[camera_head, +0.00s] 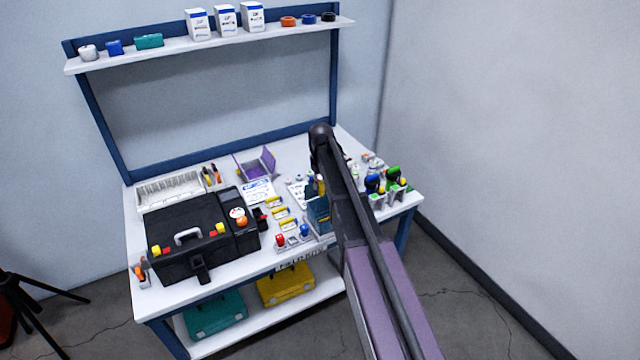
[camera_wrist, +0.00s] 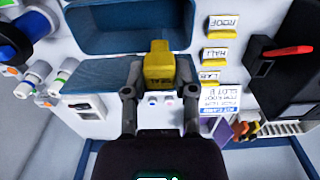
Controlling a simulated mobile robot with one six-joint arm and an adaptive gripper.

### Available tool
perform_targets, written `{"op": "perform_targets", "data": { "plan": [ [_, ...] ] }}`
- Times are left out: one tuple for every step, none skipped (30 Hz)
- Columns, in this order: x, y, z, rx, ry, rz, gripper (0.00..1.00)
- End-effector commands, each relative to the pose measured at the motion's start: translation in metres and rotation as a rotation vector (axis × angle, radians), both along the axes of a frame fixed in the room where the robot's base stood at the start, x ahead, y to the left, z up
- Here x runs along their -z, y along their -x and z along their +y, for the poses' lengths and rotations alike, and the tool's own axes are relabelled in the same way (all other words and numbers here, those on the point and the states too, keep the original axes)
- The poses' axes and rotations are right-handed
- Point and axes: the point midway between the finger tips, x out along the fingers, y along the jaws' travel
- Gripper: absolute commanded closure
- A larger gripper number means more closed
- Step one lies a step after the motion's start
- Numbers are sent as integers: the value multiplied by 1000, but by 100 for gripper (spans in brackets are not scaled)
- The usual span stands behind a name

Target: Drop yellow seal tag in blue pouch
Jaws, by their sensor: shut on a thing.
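The yellow seal tag (camera_wrist: 158,68) is between my gripper's (camera_wrist: 159,82) two fingertips in the wrist view. My gripper is shut on it. The blue pouch (camera_wrist: 100,42) lies just beyond the tag, its open mouth facing the camera. The tag overlaps the pouch's near rim in the picture; I cannot tell how high above it is. In the head view, the blue pouch (camera_head: 317,217) stands near the table's front edge, partly hidden by my arm. A small yellow piece (camera_head: 321,184) shows above it.
Several yellow-ended label tags (camera_head: 281,212) lie left of the pouch. A black case (camera_head: 190,245) fills the table's left side. Red and blue capped items (camera_head: 304,231) stand at the front edge. Green and blue parts (camera_head: 385,185) crowd the right. A purple box (camera_head: 256,165) sits behind.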

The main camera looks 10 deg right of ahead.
Motion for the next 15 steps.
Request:
{"op": "perform_targets", "data": {
  "plan": [
    [4,0,0,0,0,0,83],
    [5,0,0,0,0,0,83],
    [8,0,0,0,0,0,83],
    [10,0,0,0,0,0,83],
    [12,0,0,0,0,0,83],
    [15,0,0,-1,0,0,83],
    [17,0,0,-1,0,0,83],
    [19,0,0,-1,0,0,83],
    [23,0,1,-1,0,0,83],
    [25,0,1,-1,0,0,83],
    [28,0,1,-1,0,0,83],
    [31,0,1,-1,0,0,83],
    [33,0,1,-1,0,0,83],
    [36,0,1,-1,0,0,83],
    [39,0,1,-1,0,0,83]
  ]
}}
